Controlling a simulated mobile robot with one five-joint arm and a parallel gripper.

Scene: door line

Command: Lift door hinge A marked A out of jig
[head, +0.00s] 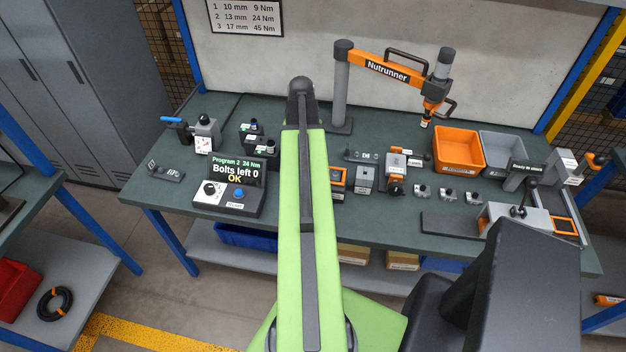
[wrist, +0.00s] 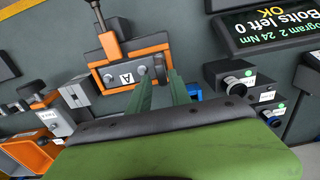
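Door hinge A is a grey plate with a white label A (wrist: 127,78). It sits in an orange jig (wrist: 103,56) in the wrist view; a clamp with an upright handle (wrist: 103,22) stands at the jig's far side. My gripper (wrist: 160,76) shows as two green fingers with a gap between them. The fingertips are at the hinge's right end, one on each side of a dark grey knuckle in the picture; I cannot tell whether they touch it. In the head view, the orange jig (head: 337,180) is partly behind my green arm, which hides the gripper.
A display reading "Bolts left 0 OK" (head: 237,171) stands left of my arm. Grey fixtures (head: 365,178) stand right of the jig. An orange bin (head: 459,150) and a grey bin (head: 503,155) are further right. A Nutrunner arm (head: 383,67) hangs over the bench's back.

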